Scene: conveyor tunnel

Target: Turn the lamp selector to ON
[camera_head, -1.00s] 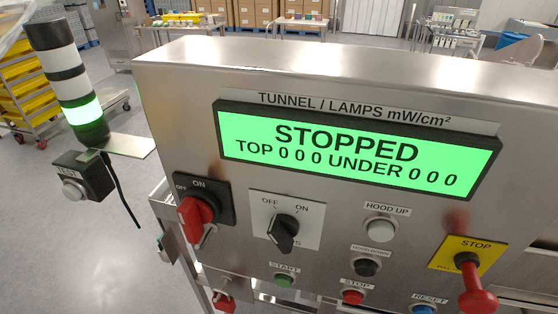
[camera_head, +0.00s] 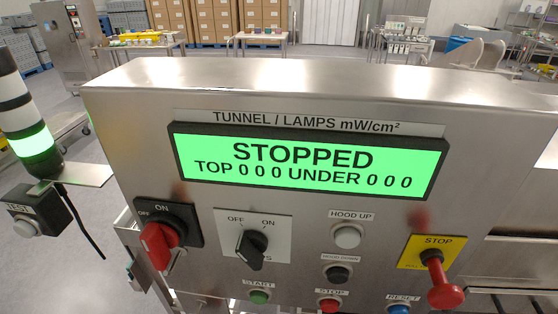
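The lamp selector (camera_head: 253,248) is a black knob on a white plate (camera_head: 281,238) in the lower middle of the control panel. The plate reads OFF at upper left and ON at upper right. The knob covers part of the lower lettering, and only its end shows. I cannot tell clearly which mark the knob points to. The green display (camera_head: 305,168) above it reads STOPPED, TOP 0 0 0 UNDER 0 0 0. Neither of my grippers is in view.
A red rotary switch (camera_head: 158,244) sits left of the selector. To its right are the white HOOD UP button (camera_head: 347,235), a dark button (camera_head: 338,273) and a protruding red STOP handle (camera_head: 443,290). Green START (camera_head: 260,297) and red STOP (camera_head: 330,305) buttons lie below. A light tower (camera_head: 28,125) stands at left.

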